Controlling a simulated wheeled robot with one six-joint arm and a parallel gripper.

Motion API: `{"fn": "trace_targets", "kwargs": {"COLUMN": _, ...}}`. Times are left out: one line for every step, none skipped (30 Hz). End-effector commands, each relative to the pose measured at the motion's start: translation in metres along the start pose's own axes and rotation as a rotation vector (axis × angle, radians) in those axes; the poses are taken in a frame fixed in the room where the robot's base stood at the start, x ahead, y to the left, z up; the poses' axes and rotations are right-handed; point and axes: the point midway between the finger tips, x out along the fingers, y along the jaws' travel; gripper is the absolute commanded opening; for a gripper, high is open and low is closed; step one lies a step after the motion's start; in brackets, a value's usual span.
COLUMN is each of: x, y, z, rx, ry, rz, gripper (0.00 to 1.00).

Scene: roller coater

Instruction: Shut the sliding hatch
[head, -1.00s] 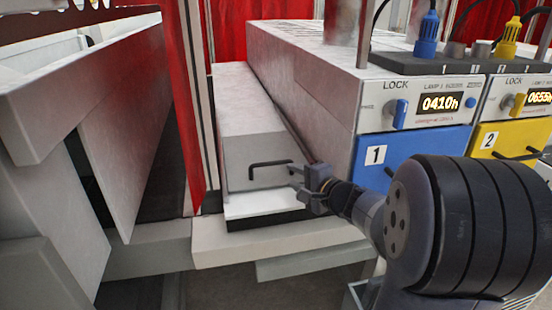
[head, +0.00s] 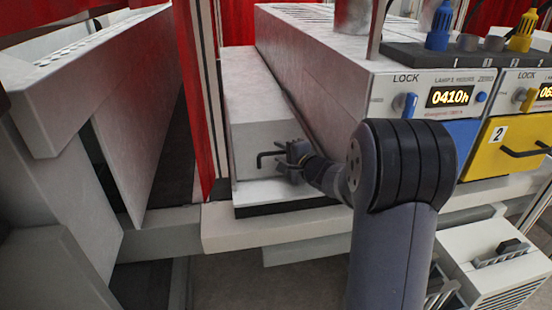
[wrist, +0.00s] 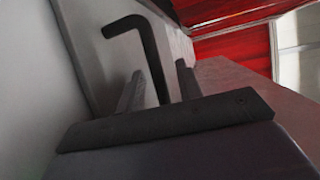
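The sliding hatch (head: 264,135) appears to be the long grey block left of the lamp unit in the head view, with a black bent handle (head: 268,155) on its front face. The handle also shows in the wrist view (wrist: 151,50). My gripper (head: 291,160) is at the right part of the handle. In the wrist view my gripper (wrist: 160,85) has its two fingers apart, one on each side of the handle bar, with gaps visible. Whether a finger touches the bar cannot be told. The handle's right end is hidden by my gripper in the head view.
The lamp unit (head: 330,70) stands close along the block's right side, with lock knobs and a yellow drawer front (head: 510,145). A white ledge (head: 290,230) runs below the block. Red curtain strips (head: 197,110) and a grey panel (head: 130,150) stand to the left.

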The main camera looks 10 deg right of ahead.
Motion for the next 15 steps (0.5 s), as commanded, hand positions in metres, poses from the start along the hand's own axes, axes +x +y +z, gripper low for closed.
{"fn": "trace_targets", "kwargs": {"x": 0.0006, "y": -0.0004, "z": 0.0001, "rx": 0.000, "ry": 0.000, "rz": 0.000, "gripper": 0.34}}
{"fn": "trace_targets", "kwargs": {"x": 0.0007, "y": -0.0004, "z": 0.0000, "rx": 0.000, "ry": 0.000, "rz": 0.000, "gripper": 0.34}}
{"fn": "trace_targets", "kwargs": {"x": 0.0007, "y": -0.0003, "z": 0.0000, "rx": 0.000, "ry": 0.000, "rz": 0.000, "gripper": 0.34}}
{"fn": "trace_targets", "kwargs": {"x": 0.0006, "y": -0.0003, "z": 0.0000, "rx": 0.000, "ry": 0.000, "rz": 0.000, "gripper": 0.34}}
{"fn": "trace_targets", "kwargs": {"x": 0.0006, "y": -0.0003, "z": 0.0000, "rx": 0.000, "ry": 0.000, "rz": 0.000, "gripper": 0.34}}
{"fn": "trace_targets", "kwargs": {"x": 0.0005, "y": -0.0003, "z": 0.0001, "rx": 0.000, "ry": 0.000, "rz": 0.000, "gripper": 0.34}}
{"fn": "trace_targets", "kwargs": {"x": 0.0005, "y": -0.0004, "z": 0.0001, "rx": 0.000, "ry": 0.000, "rz": 0.000, "gripper": 0.34}}
{"fn": "trace_targets", "kwargs": {"x": 0.0005, "y": -0.0004, "z": 0.0001, "rx": 0.000, "ry": 0.000, "rz": 0.000, "gripper": 0.32}}
{"fn": "trace_targets", "kwargs": {"x": 0.0004, "y": -0.0003, "z": 0.0001, "rx": 0.000, "ry": 0.000, "rz": 0.000, "gripper": 0.28}}
{"fn": "trace_targets", "kwargs": {"x": 0.0004, "y": -0.0003, "z": 0.0001, "rx": 0.000, "ry": 0.000, "rz": 0.000, "gripper": 0.26}}
{"fn": "trace_targets", "kwargs": {"x": 0.0004, "y": -0.0003, "z": 0.0001, "rx": 0.000, "ry": 0.000, "rz": 0.000, "gripper": 0.23}}
{"fn": "trace_targets", "kwargs": {"x": 0.0004, "y": -0.0003, "z": 0.0001, "rx": 0.000, "ry": 0.000, "rz": 0.000, "gripper": 0.20}}
{"fn": "trace_targets", "kwargs": {"x": 0.0003, "y": -0.0004, "z": 0.0001, "rx": 0.000, "ry": 0.000, "rz": 0.000, "gripper": 0.18}}
{"fn": "trace_targets", "kwargs": {"x": 0.0003, "y": -0.0003, "z": 0.0001, "rx": 0.000, "ry": 0.000, "rz": 0.000, "gripper": 0.15}}
{"fn": "trace_targets", "kwargs": {"x": 0.0003, "y": -0.0003, "z": 0.0001, "rx": 0.000, "ry": 0.000, "rz": 0.000, "gripper": 0.12}}
